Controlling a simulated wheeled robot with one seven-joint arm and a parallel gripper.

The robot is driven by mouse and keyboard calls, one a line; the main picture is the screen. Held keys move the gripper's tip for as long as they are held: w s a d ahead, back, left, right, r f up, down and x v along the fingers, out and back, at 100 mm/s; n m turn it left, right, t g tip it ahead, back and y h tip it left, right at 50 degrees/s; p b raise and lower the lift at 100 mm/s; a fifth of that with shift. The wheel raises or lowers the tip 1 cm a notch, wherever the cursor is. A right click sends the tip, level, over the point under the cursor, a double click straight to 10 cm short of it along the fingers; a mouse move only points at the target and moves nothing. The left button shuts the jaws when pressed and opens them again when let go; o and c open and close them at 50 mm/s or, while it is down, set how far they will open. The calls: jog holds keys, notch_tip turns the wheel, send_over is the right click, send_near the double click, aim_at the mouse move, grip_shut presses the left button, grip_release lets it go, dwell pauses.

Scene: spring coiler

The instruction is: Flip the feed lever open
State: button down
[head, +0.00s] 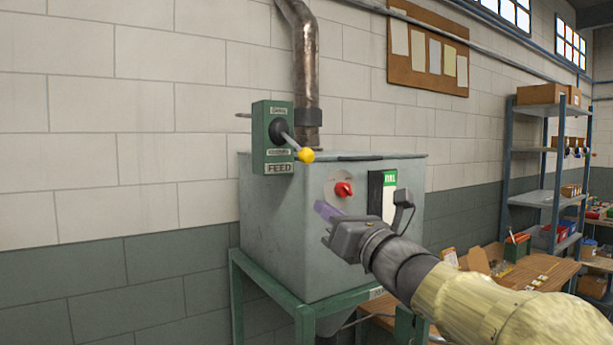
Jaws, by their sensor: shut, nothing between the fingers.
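The feed lever is a metal rod with a yellow knob (305,155). It comes out of a black hub on a green box (272,138) marked FEED, at the upper left of the grey hopper. The rod tilts down to the right, with the knob near the box's lower label. The labels are too small to read surely. My gripper (325,211) is shut and empty, in front of the hopper, below and slightly right of the knob and apart from it. My arm reaches in from the lower right.
A red rotary knob (343,189) and a black-and-white panel with a green label (389,178) are on the hopper (290,235) near my gripper. A rusty pipe (306,80) rises behind the feed box. Shelving (543,112) and a cluttered bench stand at right. Open space lies left of the box.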

aim_at(297, 149)
jog(key=shift+w, duration=0.1)
jog(key=w+a+r+p, duration=0.4)
jog(key=w+r+p, duration=0.2)
jog(key=p, duration=0.1)
dwell(0.5)
jog(key=shift+s+d, duration=0.1)
jog(key=shift+r+p, duration=0.2)
jog(key=shift+p, duration=0.3)
